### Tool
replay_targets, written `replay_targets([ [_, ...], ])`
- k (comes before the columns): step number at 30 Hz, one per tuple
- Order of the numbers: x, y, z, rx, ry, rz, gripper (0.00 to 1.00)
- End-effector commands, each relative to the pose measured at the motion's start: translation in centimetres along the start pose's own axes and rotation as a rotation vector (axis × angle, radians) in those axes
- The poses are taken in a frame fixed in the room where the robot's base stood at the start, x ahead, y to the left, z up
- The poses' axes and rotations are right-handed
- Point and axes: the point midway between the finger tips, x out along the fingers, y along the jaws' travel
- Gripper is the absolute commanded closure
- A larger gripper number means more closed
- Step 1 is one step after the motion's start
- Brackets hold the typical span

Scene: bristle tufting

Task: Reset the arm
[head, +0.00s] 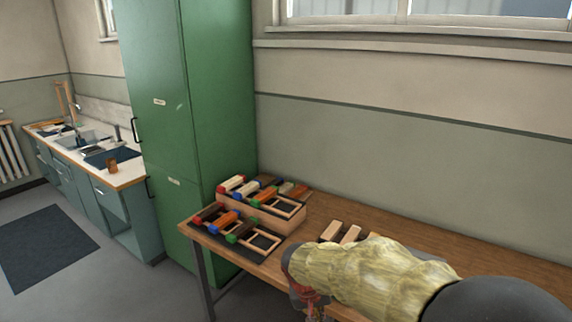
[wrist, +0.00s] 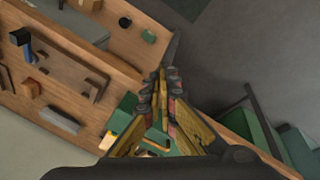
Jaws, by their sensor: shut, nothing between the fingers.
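My arm, in a yellowish sleeve, reaches in from the lower right in the head view. My gripper (head: 308,297) hangs at its end by the front edge of the wooden table (head: 395,243), partly hidden by the sleeve. In the wrist view my gripper (wrist: 163,78) shows with its fingers together and nothing between them.
A stepped rack (head: 262,217) with several coloured blocks stands on the table's left end. Pale wooden pieces (head: 331,231) lie by my arm. A tall green cabinet (head: 190,110) stands behind. The wrist view shows wooden surfaces with a blue-handled tool (wrist: 27,50).

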Motion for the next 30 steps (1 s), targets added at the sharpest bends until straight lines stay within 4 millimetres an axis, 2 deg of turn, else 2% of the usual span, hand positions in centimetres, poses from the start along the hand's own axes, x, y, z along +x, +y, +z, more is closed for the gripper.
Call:
replay_targets([
  [1, -1.8, 1.3, 1.8, -0.032, -0.007, -0.021, 1.0],
  [9, -8.9, 6.4, 11.4, -0.148, 0.014, -0.142, 1.0],
  [16, -13.3, 9.5, 18.0, -0.088, 0.122, -0.215, 1.0],
  [21, -15.8, 11.5, 20.3, 0.009, 0.228, -0.225, 1.0],
  [25, -17.7, 12.9, 20.3, 0.05, 0.297, -0.212, 1.0],
  [30, -18.1, 13.6, 20.3, 0.074, 0.312, -0.204, 1.0],
])
